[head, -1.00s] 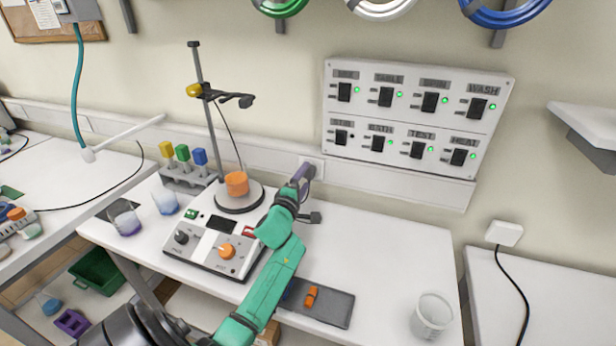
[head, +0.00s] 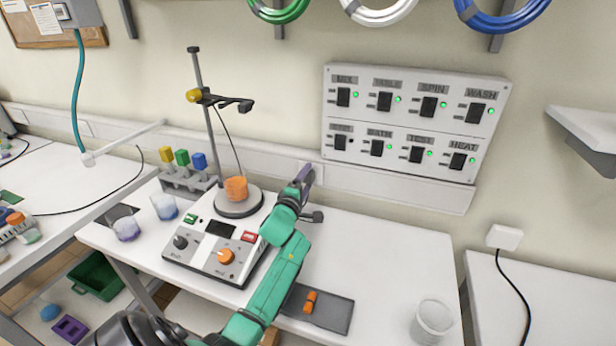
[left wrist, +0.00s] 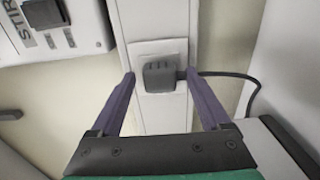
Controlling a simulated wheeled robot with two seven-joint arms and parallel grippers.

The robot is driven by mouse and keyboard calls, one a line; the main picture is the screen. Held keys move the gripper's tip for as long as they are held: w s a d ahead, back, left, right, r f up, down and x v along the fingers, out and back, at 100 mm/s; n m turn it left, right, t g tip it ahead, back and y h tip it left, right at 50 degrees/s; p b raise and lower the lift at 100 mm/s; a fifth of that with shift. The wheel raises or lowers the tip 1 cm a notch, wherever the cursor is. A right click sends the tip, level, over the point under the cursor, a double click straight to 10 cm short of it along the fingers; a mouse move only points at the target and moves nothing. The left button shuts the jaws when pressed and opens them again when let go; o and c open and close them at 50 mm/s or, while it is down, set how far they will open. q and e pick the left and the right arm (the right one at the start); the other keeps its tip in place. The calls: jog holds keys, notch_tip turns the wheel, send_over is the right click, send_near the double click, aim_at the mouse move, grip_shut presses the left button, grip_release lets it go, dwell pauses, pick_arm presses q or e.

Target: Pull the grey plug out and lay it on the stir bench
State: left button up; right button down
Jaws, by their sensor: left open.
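The grey plug (left wrist: 159,77) sits in a white wall socket (left wrist: 143,52) on the trunking in the left wrist view, its dark cord leading off to the right. My left gripper (left wrist: 160,82) is open, its two purple fingers on either side of the plug with gaps. In the head view the left gripper (head: 304,178) reaches the trunking behind the stir bench (head: 375,255), and it hides the plug there. My right gripper is not in view.
A dark tray (head: 335,312) with an orange item lies at the front; an empty beaker (head: 432,320) stands right. The bench's right-middle is clear. A switch panel (head: 415,120) hangs above.

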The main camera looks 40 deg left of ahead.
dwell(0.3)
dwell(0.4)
pick_arm(q)
grip_shut()
jog(key=shift+s+d+p, duration=0.1)
jog(key=shift+s+p, duration=0.05)
jog(key=shift+p, duration=0.35)
jog(key=shift+s+d+r+p, duration=0.1)
jog(key=shift+s+d+p, duration=0.2)
jog(key=shift+s, duration=0.35)
jog(key=p+v, duration=0.2)
jog(key=v, duration=0.2)
jog(key=shift+s+p, duration=0.15)
jog(key=shift+p, duration=0.25)
